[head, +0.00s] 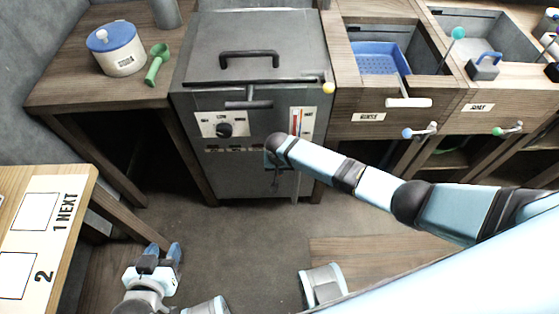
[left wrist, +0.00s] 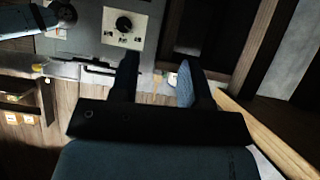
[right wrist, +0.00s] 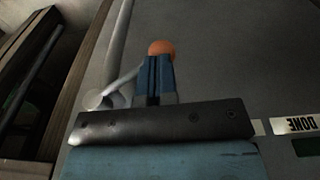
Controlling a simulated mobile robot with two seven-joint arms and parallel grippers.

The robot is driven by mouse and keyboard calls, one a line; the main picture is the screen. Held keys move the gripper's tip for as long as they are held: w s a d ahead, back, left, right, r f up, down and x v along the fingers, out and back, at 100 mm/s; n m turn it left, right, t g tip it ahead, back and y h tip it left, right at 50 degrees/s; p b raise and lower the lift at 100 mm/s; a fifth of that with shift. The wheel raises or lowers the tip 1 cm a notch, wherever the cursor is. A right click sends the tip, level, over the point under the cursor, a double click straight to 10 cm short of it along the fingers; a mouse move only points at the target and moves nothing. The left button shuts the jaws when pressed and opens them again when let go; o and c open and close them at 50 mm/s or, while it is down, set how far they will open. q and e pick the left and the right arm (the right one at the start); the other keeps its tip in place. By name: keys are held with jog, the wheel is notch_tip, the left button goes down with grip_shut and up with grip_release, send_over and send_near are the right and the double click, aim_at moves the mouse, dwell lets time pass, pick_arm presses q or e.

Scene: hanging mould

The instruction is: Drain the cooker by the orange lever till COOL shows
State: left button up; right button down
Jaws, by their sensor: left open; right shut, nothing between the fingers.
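The cooker (head: 245,170) is a grey metal cabinet with a closed lid, a black knob (head: 224,130) and a red gauge (head: 296,122) on its front. The small indicator labels under the knob are too small to read in the head view. The lever's orange ball (right wrist: 161,47) shows in the right wrist view, just beyond the fingertips of my right gripper (right wrist: 156,64). That gripper is shut and empty; whether it touches the ball I cannot tell. In the head view my arm hides the lever. My left gripper (head: 163,254) is open and empty, low at left.
A pipe (right wrist: 116,45) runs beside the lever. A DONE label (right wrist: 297,125) sits at right, upside down. Drawers with coloured knobs line the right. A numbered board (head: 62,178) is at near left.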

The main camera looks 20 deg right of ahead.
jog(key=f+h, duration=0.1)
jog(key=f+g+h, duration=0.1)
jog(key=h, duration=0.1)
jog(key=shift+s+d+f+h+b, duration=0.1)
jog(key=shift+d+f+h+b, duration=0.15)
jog(key=shift+h+b, duration=0.1)
jog(key=shift+s+d+f+n+g+h+b, duration=0.15)
jog(key=shift+s+d+f+g+h+b, duration=0.1)
jog(key=shift+d+f+h+b, duration=0.75)
jog(key=shift+s+d+f+n+g+h+b, duration=0.2)
jog(key=shift+d+f+h+b, duration=0.35)
jog(key=shift+h, duration=0.7)
jog(key=shift+d, duration=0.3)
jog(key=shift+r, duration=0.1)
